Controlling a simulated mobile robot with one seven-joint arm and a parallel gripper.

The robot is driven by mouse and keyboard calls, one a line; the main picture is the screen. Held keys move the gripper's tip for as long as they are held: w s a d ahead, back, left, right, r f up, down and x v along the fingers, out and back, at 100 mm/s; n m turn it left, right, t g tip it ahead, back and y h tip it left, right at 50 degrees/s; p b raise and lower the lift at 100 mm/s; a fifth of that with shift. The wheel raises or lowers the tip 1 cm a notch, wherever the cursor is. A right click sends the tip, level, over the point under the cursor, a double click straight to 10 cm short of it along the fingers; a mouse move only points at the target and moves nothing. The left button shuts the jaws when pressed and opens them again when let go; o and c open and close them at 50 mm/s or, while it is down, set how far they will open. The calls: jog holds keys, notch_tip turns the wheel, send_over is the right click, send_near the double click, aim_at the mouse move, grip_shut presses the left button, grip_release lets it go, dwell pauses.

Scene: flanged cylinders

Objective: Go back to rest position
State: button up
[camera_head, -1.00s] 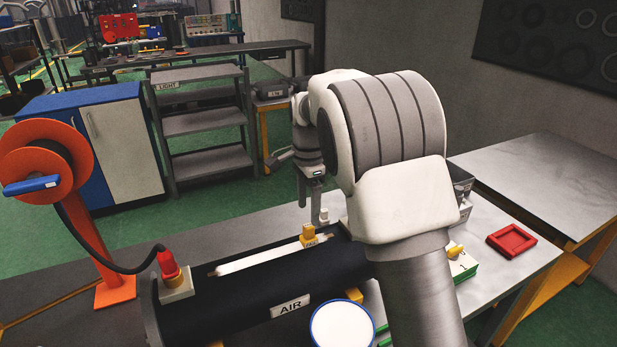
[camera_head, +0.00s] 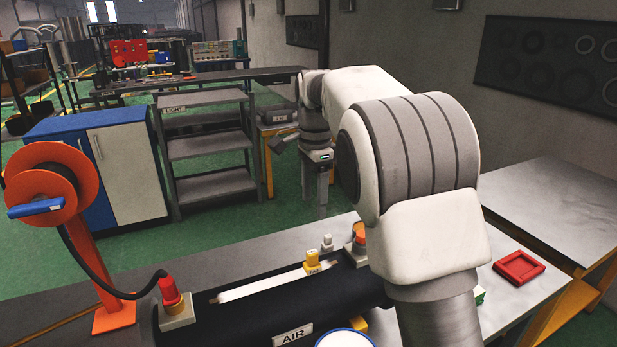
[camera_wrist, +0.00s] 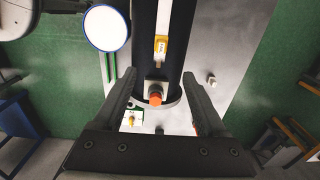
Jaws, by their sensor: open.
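My gripper (camera_head: 322,192) hangs above and behind the far side of the workbench in the head view, jaws pointing down. In the wrist view its two dark fingers (camera_wrist: 160,80) are spread apart with nothing held between them. Below the fingers lies a black cylinder (camera_wrist: 178,40) with a yellow fitting (camera_wrist: 161,47) and an orange-red knob (camera_wrist: 155,98) at its flanged end. In the head view the black cylinder (camera_head: 245,318) bears an AIR label. My arm hides its right part.
An orange reel stand (camera_head: 88,255) with a hose is at the left. A white round disc with a blue rim (camera_head: 345,339) is at the bottom edge. A red tray (camera_head: 519,267) sits on the right. Green floor (camera_head: 240,220) beyond the bench is open.

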jog(key=s+d+r+n+t, duration=0.1)
jog(key=s+d+r+n, duration=0.25)
jog(key=s, duration=0.35)
jog(key=s+d+r+n+t, duration=0.1)
jog(key=s+d+r+n, duration=0.2)
jog(key=s, duration=0.4)
jog(key=s+d+f+n+t, duration=0.1)
jog(key=s+d+f+n, duration=0.1)
jog(key=s, duration=0.6)
jog(key=s+d+f+n+t, duration=0.2)
jog(key=s+f+n, duration=0.2)
jog(key=s, duration=0.5)
jog(key=shift+d+f+n+t+b, duration=0.3)
jog(key=shift+n+b, duration=0.05)
jog(key=shift+b, duration=0.1)
jog(key=c, duration=0.4)
jog(key=shift+a, duration=0.15)
